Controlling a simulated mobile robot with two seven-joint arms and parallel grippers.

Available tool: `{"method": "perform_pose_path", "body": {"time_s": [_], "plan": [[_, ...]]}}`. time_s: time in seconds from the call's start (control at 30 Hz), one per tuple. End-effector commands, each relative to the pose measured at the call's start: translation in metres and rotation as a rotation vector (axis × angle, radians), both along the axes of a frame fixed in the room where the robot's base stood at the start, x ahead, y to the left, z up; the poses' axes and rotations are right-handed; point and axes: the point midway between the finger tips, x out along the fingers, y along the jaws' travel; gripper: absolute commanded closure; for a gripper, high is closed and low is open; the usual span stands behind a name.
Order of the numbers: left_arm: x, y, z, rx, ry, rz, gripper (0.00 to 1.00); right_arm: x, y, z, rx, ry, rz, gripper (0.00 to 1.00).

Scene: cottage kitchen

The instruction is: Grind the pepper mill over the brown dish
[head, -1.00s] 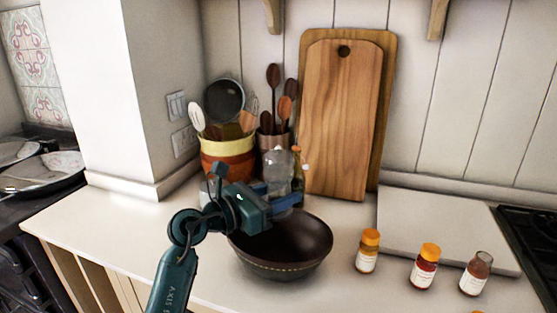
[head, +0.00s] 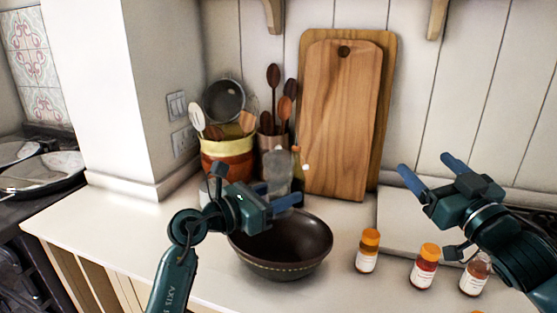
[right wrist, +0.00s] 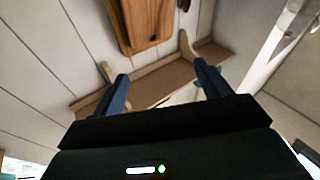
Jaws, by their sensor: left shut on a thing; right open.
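The brown dish (head: 285,252) is a dark round bowl on the counter, with its opening up. My left gripper (head: 280,194) is over its back left rim, shut on a greyish, see-through thing that looks like the pepper mill (head: 277,164). The mill stands up above the fingers, and its lower part is partly hidden by them. My right gripper (head: 424,165) is open and empty, raised at the right above the spice jars; its spread fingers also show in the right wrist view (right wrist: 160,72).
Two orange-capped jars (head: 368,251) (head: 425,266) and one darker-capped jar (head: 475,274) stand right of the dish. Utensil pots (head: 228,160) and cutting boards (head: 340,120) stand behind. A pale slab (head: 400,215) lies at the right.

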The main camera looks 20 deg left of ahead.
Motion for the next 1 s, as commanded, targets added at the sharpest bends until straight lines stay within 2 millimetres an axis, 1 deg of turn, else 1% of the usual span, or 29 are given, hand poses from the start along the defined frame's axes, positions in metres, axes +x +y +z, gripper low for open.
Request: {"method": "perform_pose_path", "body": {"time_s": [0.03, 0.1, 0.2, 0.3, 0.4, 0.53, 0.7, 0.87, 0.97, 1.0], "plan": [[0.000, 0.000, 0.001, 0.000, -0.002, 0.000, 0.78, -0.005, 0.024, 0.012, 0.010, -0.013, 0.066, 0.24], [0.000, 0.000, 0.001, 0.000, -0.002, 0.000, 0.78, -0.015, 0.055, 0.020, 0.026, -0.011, 0.159, 0.24], [0.000, 0.000, 0.001, 0.000, -0.002, 0.000, 0.78, -0.030, 0.092, 0.025, 0.033, 0.010, 0.285, 0.24], [0.000, 0.000, 0.001, 0.000, -0.002, 0.000, 0.78, -0.045, 0.123, 0.024, 0.024, 0.047, 0.396, 0.24], [0.000, 0.000, 0.001, 0.000, -0.002, 0.000, 0.78, -0.057, 0.143, 0.018, 0.001, 0.095, 0.483, 0.24], [0.000, 0.000, 0.001, 0.000, -0.002, 0.000, 0.78, -0.067, 0.157, 0.007, -0.029, 0.161, 0.555, 0.24], [0.000, 0.000, 0.001, -0.001, -0.002, 0.000, 0.78, -0.073, 0.163, -0.004, -0.053, 0.218, 0.598, 0.24], [0.000, 0.000, 0.001, 0.000, -0.002, 0.000, 0.78, -0.071, 0.172, -0.007, -0.058, 0.234, 0.608, 0.24], [0.000, 0.000, 0.001, 0.000, -0.002, 0.000, 0.78, -0.065, 0.186, -0.007, -0.057, 0.235, 0.608, 0.24], [0.000, 0.000, 0.001, -0.001, -0.002, 0.000, 0.78, -0.063, 0.193, -0.006, -0.057, 0.234, 0.610, 0.24]]}}
